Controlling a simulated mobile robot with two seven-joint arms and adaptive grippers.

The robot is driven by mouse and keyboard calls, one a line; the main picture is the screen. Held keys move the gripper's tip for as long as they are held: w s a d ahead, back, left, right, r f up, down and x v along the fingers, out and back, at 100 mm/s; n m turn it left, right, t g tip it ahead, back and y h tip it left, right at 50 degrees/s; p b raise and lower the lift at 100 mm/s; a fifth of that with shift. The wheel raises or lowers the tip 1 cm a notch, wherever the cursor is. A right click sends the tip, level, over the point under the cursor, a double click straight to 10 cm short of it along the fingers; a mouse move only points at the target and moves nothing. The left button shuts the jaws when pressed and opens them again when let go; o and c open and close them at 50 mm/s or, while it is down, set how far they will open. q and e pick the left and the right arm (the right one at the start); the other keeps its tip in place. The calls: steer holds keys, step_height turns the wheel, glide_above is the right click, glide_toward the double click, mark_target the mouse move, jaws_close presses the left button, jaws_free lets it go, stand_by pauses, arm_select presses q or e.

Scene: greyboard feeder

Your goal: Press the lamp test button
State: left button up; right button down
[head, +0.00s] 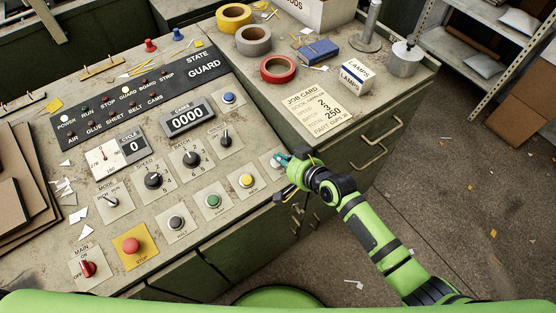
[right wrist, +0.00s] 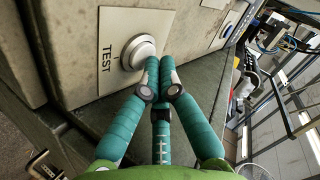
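The lamp test button, a round pale button in a metal ring (right wrist: 138,52), sits on a light plate marked TEST in the right wrist view. In the head view its plate (head: 267,161) is at the panel's right edge, partly hidden by my gripper. My right gripper (head: 283,159) is shut and empty, its teal fingertips together. In the right wrist view the fingertips (right wrist: 160,64) overlap the button's right edge; I cannot tell whether they touch it. The POWER lamp (head: 64,117) and GUARD lamp (head: 126,90) look lit. My left gripper is not in view.
Near the test button are a yellow button (head: 246,181), a green button (head: 213,201) and a black selector knob (head: 225,138). A red stop button (head: 131,246) is at lower left. A job card (head: 317,110) and tape rolls lie on the bench behind.

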steer(key=shift+f, duration=0.3)
steer(key=shift+r, duration=0.1)
stand_by(0.4)
steer(key=shift+s+d+r+p, duration=0.1)
steer(key=shift+s+r+p, duration=0.05)
steer(key=shift+r+p, duration=0.65)
steer(key=r+p, duration=0.3)
steer(key=s+r+p, duration=0.1)
steer(key=p, duration=0.1)
steer(key=shift+d+r, duration=0.35)
stand_by(0.5)
